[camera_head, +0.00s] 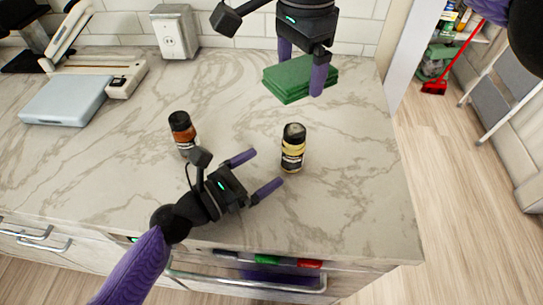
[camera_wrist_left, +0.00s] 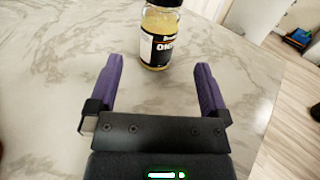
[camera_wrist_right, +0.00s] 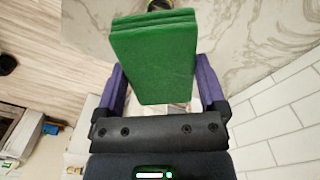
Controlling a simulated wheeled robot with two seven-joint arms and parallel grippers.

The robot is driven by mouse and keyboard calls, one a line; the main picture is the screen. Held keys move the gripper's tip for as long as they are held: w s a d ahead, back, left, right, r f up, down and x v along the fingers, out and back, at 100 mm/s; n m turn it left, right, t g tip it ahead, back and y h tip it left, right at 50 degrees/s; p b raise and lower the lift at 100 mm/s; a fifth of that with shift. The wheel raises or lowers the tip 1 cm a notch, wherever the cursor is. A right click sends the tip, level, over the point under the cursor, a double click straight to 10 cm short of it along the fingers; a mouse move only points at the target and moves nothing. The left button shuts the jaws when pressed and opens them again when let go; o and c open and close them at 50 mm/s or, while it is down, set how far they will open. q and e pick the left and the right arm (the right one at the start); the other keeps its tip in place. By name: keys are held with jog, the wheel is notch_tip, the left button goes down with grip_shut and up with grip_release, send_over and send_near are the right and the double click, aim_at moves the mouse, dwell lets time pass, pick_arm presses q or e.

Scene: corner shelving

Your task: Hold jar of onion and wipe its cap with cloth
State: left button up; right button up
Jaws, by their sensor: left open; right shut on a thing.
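The onion jar (camera_head: 292,148) stands upright on the marble counter, with a dark cap, pale yellow contents and a black label. It also shows in the left wrist view (camera_wrist_left: 160,38), beyond the fingertips, with its cap out of frame. My left gripper (camera_head: 262,171) is open and empty, its fingers pointing at the jar from the lower left, apart from it. My right gripper (camera_head: 302,75) is shut on the folded green cloth (camera_head: 298,80), above the counter behind the jar. The layered cloth fills the space between the fingers in the right wrist view (camera_wrist_right: 155,60).
A second jar (camera_head: 183,134) with reddish-brown contents stands left of my left gripper.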

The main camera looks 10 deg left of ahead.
aim_at(284, 155)
pick_arm(q)
jog(key=x, duration=0.8)
jog(key=shift+w+d, duration=0.15)
jog(key=shift+w, duration=0.1)
grip_shut()
jog(key=shift+c, duration=0.4)
grip_release()
grip_shut()
dwell(0.9)
